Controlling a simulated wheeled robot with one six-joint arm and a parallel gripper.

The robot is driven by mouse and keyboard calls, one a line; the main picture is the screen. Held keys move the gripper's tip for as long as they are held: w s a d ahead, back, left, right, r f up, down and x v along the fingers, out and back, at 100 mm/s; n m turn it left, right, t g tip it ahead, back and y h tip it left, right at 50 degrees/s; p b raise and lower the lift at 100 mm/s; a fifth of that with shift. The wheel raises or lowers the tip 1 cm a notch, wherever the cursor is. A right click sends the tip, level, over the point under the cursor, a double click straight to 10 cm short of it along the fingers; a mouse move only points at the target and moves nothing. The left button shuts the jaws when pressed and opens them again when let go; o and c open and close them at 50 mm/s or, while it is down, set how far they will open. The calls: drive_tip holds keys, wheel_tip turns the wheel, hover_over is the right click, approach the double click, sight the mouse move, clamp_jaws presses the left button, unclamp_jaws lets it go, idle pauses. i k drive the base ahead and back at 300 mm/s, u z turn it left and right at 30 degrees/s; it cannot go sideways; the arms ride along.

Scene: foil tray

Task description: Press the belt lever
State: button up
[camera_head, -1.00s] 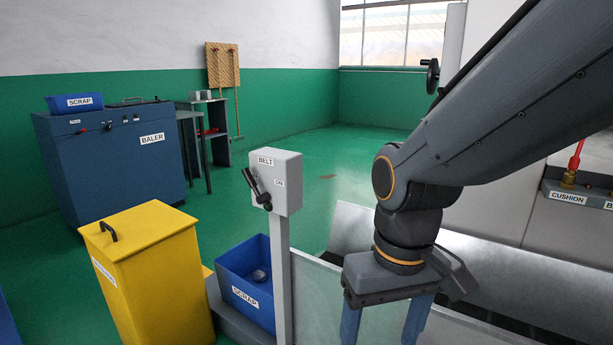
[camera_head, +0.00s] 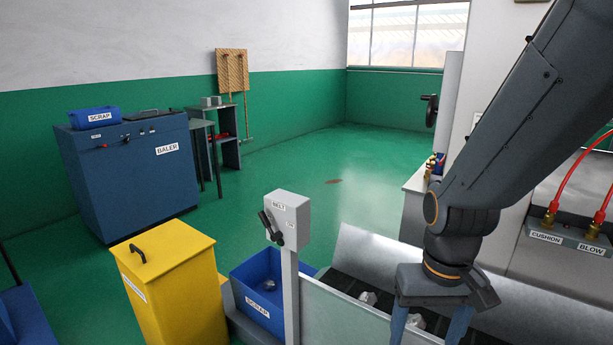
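The belt lever (camera_head: 269,227) is a dark handle on the left side of a grey box (camera_head: 291,212) labelled BELT, with ON marked near its upper right. The box stands on a grey post (camera_head: 291,290). The lever slants, with its upper end to the left. My gripper (camera_head: 432,328) points down at the lower right, above the belt's side wall. It is well to the right of the lever and apart from it. Its two blue fingers are spread, with a gap between them. Their tips are cut off by the bottom edge.
A yellow bin (camera_head: 172,290) and a blue scrap bin (camera_head: 250,272) stand left of the post. The dark belt (camera_head: 385,302) carries pale crumpled pieces. A blue baler (camera_head: 130,180) stands far left. Fittings with red hoses (camera_head: 590,195) are at right.

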sight(275, 236)
drive_tip(key=k, duration=0.6)
drive_tip(key=z, duration=0.25)
drive_tip(key=i, duration=0.65)
drive_tip(key=u, duration=0.6)
drive_tip(key=i, duration=0.65)
drive_tip(key=u, duration=0.75)
